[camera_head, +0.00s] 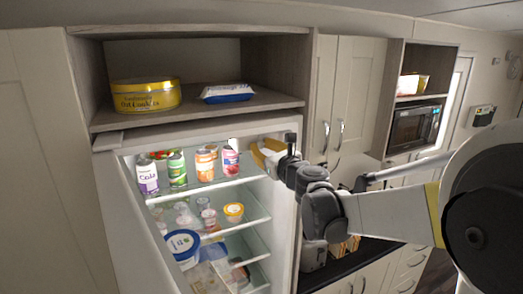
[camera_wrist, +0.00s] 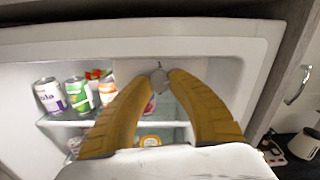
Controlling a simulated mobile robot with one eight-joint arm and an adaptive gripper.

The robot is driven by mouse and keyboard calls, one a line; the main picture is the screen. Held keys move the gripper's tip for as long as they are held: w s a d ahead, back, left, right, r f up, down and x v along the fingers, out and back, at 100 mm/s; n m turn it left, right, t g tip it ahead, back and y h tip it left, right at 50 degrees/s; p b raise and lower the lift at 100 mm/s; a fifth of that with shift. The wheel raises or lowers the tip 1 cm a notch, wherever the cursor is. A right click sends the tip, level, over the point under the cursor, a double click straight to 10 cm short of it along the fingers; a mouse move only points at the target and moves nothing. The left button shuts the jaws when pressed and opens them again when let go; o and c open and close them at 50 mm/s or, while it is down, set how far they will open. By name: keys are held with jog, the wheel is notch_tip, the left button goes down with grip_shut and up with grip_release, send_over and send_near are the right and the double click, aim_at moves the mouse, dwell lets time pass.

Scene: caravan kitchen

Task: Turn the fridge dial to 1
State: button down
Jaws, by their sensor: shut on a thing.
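The open fridge (camera_head: 283,212) stands below a shelf in the head view, and its upper inside shows in the wrist view (camera_wrist: 90,38). The fridge dial (camera_wrist: 159,80) is a small grey knob on the upper inside of the fridge. My gripper (camera_wrist: 160,84) has its two yellow fingers closed on either side of the dial. In the head view my gripper (camera_head: 268,155) reaches into the fridge's upper right corner, and the dial is hidden there.
Several cans (camera_head: 178,169) stand on the fridge's top shelf, left of my gripper. Tubs and jars (camera_head: 233,211) sit on lower shelves. A yellow tin (camera_head: 146,96) and a blue packet (camera_head: 228,92) lie on the shelf above. Cupboard handles (camera_head: 326,136) are to the right.

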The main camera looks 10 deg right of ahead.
jog(key=n+b, duration=0.2)
jog(key=n, duration=0.3)
jog(key=shift+b, duration=0.4)
jog(key=shift+n, duration=0.4)
jog(key=c, duration=1.2)
grip_release()
jog(key=shift+o, duration=0.2)
